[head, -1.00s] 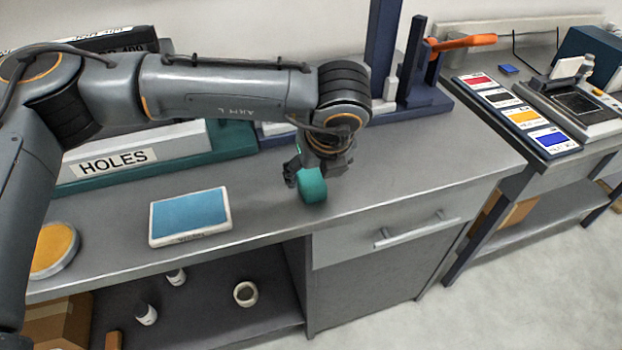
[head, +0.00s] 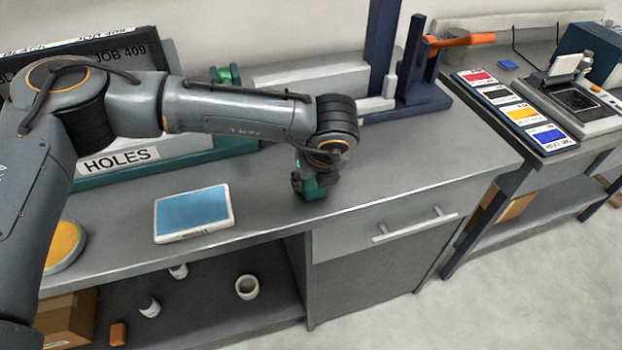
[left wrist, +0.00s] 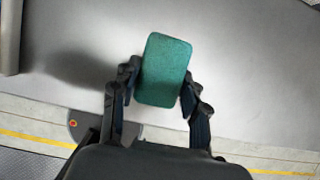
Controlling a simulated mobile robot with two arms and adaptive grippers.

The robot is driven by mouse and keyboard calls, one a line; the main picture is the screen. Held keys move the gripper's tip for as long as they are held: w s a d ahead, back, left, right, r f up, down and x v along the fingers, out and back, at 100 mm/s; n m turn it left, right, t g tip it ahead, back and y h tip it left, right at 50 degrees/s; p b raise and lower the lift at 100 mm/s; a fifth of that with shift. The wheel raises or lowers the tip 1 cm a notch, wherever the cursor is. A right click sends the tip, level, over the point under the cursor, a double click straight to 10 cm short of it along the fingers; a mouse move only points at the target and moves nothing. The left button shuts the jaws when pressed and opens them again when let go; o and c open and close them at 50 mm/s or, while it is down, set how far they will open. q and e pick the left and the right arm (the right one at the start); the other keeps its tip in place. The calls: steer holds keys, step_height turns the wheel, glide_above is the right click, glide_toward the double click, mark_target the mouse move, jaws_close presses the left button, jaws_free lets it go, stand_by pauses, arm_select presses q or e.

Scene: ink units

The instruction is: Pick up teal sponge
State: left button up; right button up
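The teal sponge (head: 315,189) is at the front part of the grey counter, right of the blue pad. It is partly hidden by my left gripper (head: 306,178), which comes down over it from above. In the left wrist view the sponge (left wrist: 163,68) stands between the two dark fingers of my left gripper (left wrist: 160,84). One finger lies against each long side, and no clear gap shows. I cannot tell whether the sponge rests on the counter or is slightly raised. My right gripper is in neither view.
A white-framed blue pad (head: 194,212) and a round yellow pad (head: 65,247) lie to the left.

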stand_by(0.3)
arm_select(q)
steer(key=shift+r, duration=0.1)
steer(key=shift+r, duration=0.3)
step_height(320, 180, up, 2)
steer(key=shift+r+b, duration=0.1)
steer(key=shift+b, duration=0.2)
steer(key=s+a+r+b, duration=0.4)
steer(key=s+a+r, duration=0.4)
steer(key=s+r, duration=0.2)
steer(key=shift+s+a, duration=0.25)
steer(key=shift+s, duration=0.4)
